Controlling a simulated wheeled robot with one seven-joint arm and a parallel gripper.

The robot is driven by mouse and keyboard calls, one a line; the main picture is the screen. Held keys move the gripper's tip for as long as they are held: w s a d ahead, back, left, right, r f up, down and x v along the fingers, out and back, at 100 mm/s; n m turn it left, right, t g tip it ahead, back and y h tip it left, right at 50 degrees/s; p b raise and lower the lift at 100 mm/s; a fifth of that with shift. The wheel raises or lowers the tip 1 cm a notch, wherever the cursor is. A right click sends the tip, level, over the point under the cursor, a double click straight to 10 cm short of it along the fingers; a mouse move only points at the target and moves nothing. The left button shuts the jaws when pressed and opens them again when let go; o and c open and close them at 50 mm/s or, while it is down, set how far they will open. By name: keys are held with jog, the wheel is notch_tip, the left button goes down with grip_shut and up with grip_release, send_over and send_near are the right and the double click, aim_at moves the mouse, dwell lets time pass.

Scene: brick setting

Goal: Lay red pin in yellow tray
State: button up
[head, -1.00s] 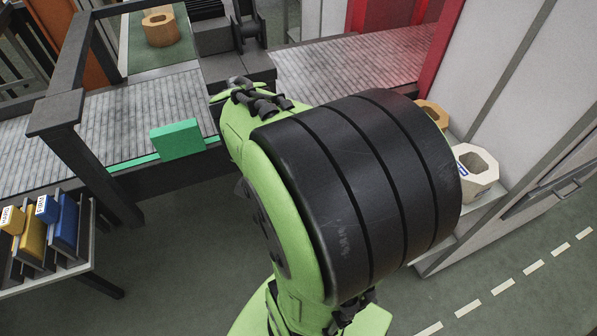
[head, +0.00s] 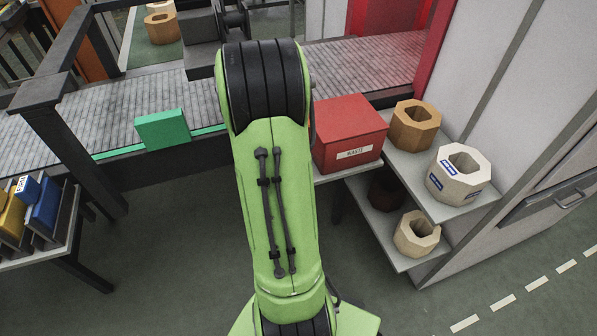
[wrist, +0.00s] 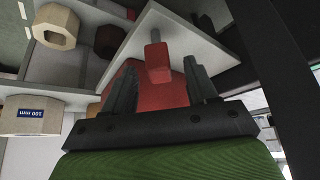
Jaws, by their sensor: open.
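My gripper (wrist: 159,64) is open in the wrist view, with its two dark fingers apart. A small red piece (wrist: 158,60), which looks like the red pin, shows between the fingertips over a pale shelf board. I cannot tell how far it is from them, and nothing is clamped. A larger red surface, probably the red box, lies behind the fingers. In the head view my arm hides the gripper, and the pin does not show. A yellow container (head: 10,218) stands at the left edge, partly cut off; I cannot tell if it is the yellow tray.
A labelled red box (head: 348,130) stands right of my arm. An orange octagonal ring (head: 414,128) and a white one (head: 457,175) share the upper shelf; a beige ring (head: 416,235) sits below. A blue container (head: 44,208) and green block (head: 162,129) are left. The floor is clear.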

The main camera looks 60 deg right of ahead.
jog(key=x, duration=0.4)
jog(key=shift+f+b, duration=0.1)
jog(key=shift+b, duration=0.3)
jog(key=shift+a, duration=0.1)
grip_shut()
notch_tip(320, 180, up, 28)
jog(key=p, duration=0.8)
